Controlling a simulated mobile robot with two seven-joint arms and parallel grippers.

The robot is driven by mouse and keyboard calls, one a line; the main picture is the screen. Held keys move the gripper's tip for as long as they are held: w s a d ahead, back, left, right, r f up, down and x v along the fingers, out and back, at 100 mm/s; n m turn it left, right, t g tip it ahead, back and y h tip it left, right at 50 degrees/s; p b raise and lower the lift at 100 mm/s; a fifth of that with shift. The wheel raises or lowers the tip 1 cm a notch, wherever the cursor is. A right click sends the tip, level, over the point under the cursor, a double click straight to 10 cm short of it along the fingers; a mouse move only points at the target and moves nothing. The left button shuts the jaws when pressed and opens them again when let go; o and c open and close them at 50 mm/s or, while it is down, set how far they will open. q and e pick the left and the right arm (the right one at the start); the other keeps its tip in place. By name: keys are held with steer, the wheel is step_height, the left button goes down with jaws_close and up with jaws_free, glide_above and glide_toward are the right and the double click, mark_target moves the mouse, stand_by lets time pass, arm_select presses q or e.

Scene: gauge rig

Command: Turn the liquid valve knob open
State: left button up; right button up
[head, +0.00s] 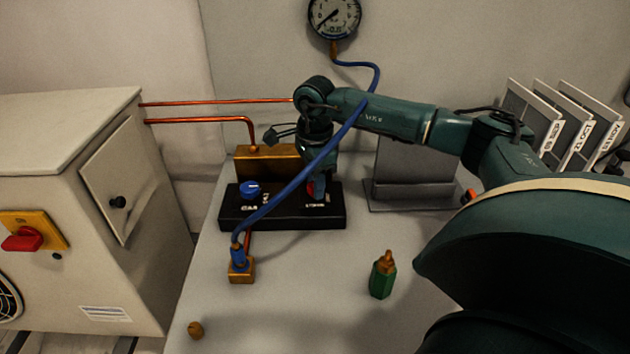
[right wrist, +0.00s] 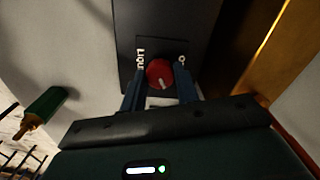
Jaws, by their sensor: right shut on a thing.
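The red liquid valve knob (right wrist: 159,71) shows in the right wrist view on the black valve block, with a light pointer mark and a partly visible white label beside it. My right gripper (right wrist: 160,84) has its two blue fingers on either side of the knob, shut on it. In the head view my right gripper (head: 318,187) reaches down over the right half of the black block (head: 285,217). It hides most of the red knob there; only a sliver of red (head: 310,187) shows. My left gripper is in neither view.
A blue knob (head: 250,189) sits on the block's left half. A blue hose (head: 300,178) passes in front of my right gripper from the gauge (head: 334,15) to a brass fitting (head: 241,268).

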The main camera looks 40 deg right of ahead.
steer(key=n, duration=1.2)
steer(key=shift+b, duration=0.4)
stand_by(0.3)
steer(key=o, duration=1)
steer(key=shift+c, duration=0.2)
step_height(320, 180, up, 13)
steer(key=shift+r, duration=0.15)
steer(key=shift+a, duration=0.1)
